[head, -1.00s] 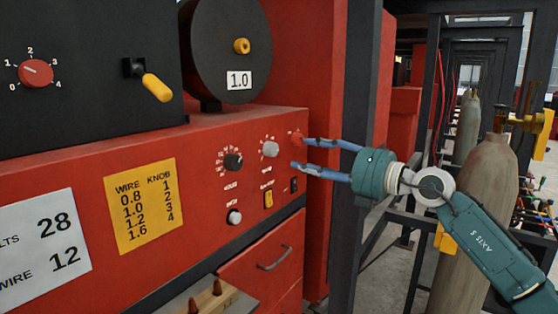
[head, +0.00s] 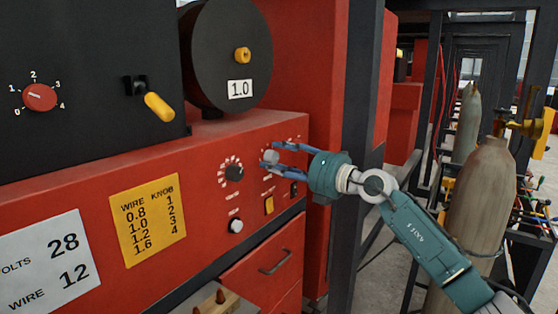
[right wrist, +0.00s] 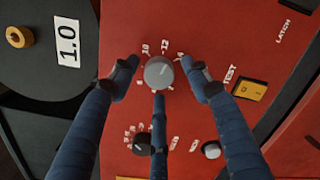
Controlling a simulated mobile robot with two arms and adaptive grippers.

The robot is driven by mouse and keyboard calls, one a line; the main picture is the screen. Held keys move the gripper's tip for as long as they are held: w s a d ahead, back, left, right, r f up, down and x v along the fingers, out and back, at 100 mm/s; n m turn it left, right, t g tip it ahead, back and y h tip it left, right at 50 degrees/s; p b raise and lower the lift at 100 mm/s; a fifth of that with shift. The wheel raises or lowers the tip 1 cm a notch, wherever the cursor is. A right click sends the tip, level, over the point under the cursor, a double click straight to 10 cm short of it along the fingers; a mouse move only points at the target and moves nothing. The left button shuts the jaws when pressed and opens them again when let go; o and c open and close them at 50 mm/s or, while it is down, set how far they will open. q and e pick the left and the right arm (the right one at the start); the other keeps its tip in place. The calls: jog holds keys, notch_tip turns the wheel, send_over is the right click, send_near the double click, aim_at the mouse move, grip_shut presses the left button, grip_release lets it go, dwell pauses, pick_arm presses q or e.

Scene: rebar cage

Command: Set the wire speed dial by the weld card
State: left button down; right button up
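The wire speed dial appears to be the grey knob (head: 271,157) on the red panel. In the right wrist view the grey knob (right wrist: 158,72) has a printed scale with 10 and 12 above it; I cannot read its pointer surely. My right gripper (head: 270,156) is open, its fingers spread around the knob. In the right wrist view, the right gripper's fingertips (right wrist: 160,72) stand left, right and below the knob, with small gaps at the sides. The white weld card (head: 45,262) reads volts 28, wire 12. My left gripper is not in view.
A black knob (head: 234,173), a white button (head: 236,226) and a yellow switch (head: 269,205) are close by. A yellow card (head: 148,220) lists wire and knob values. Above are a 1.0 spool (head: 226,50) and a red knob (head: 40,97). A dark post (head: 357,130) stands right.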

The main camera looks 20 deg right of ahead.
jog(key=c, duration=0.9)
jog(key=shift+f+n+b, duration=0.35)
jog(key=shift+n+b, duration=0.55)
jog(key=shift+b, duration=0.2)
jog(key=shift+c, duration=0.2)
jog(key=shift+n+b, duration=0.5)
jog(key=shift+n, duration=0.1)
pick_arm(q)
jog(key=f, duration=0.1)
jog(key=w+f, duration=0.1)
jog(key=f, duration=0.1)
pick_arm(e)
jog(key=shift+r, duration=0.1)
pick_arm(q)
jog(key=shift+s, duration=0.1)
